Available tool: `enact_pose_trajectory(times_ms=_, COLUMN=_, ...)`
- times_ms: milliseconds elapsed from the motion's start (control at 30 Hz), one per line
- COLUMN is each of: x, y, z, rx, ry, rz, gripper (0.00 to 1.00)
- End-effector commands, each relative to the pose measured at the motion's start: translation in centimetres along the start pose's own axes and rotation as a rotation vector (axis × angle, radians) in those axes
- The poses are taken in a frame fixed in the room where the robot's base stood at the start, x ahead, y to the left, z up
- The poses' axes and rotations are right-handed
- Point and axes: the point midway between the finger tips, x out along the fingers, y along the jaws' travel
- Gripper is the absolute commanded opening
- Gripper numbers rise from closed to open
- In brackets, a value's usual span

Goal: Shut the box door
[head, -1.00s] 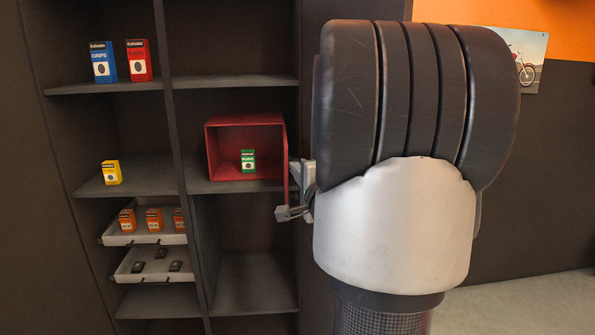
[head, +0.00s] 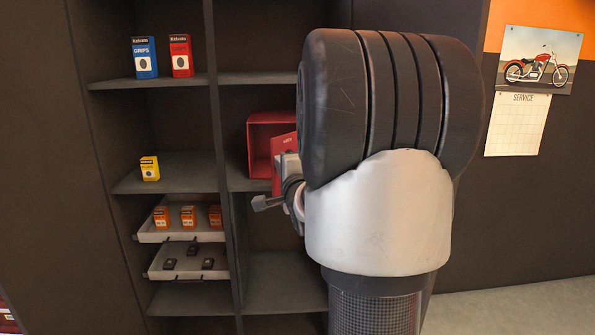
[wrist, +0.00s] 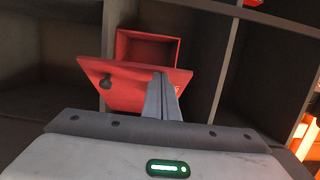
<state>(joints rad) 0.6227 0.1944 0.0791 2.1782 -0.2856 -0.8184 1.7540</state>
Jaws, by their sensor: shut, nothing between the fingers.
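The red box (head: 262,128) stands on a middle shelf, its right part hidden behind my arm. Its red door (head: 284,147) stands partly open and slanted across the opening. In the wrist view the box (wrist: 147,34) shows above the door (wrist: 128,92), with a gap into its inside. A dark round knob (wrist: 105,82) is on the door's left part. My gripper (wrist: 161,76) is shut and empty, its fingers over the door's right part; I cannot tell whether they touch it. In the head view my gripper (head: 285,160) is at the door, partly hidden by my arm.
Shelf dividers and boards surround the box. Blue (head: 145,57) and red (head: 181,56) packets stand upper left, a yellow packet (head: 150,168) below. Trays with orange packets (head: 188,217) and dark items (head: 193,250) sit lower left. The compartment below the box looks empty.

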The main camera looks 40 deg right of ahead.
Motion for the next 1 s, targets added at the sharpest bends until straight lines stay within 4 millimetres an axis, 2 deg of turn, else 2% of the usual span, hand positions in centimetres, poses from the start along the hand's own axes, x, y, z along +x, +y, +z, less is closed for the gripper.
enact_pose_trajectory(times_ms=100, x=2.4, y=0.4, z=2.3, rx=0.001, ry=-0.006, rz=0.0, gripper=0.0)
enact_pose_trajectory(times_ms=400, x=9.1, y=0.3, z=6.0, rx=0.001, ry=-0.004, rz=-0.001, gripper=0.0)
enact_pose_trajectory(times_ms=600, x=12.9, y=-0.1, z=7.3, rx=0.001, ry=0.007, rz=0.0, gripper=0.0)
enact_pose_trajectory(times_ms=700, x=14.5, y=-0.1, z=7.8, rx=0.001, ry=0.073, rz=0.002, gripper=0.0)
enact_pose_trajectory(times_ms=1000, x=17.9, y=-0.1, z=7.9, rx=-0.002, ry=0.208, rz=0.001, gripper=0.0)
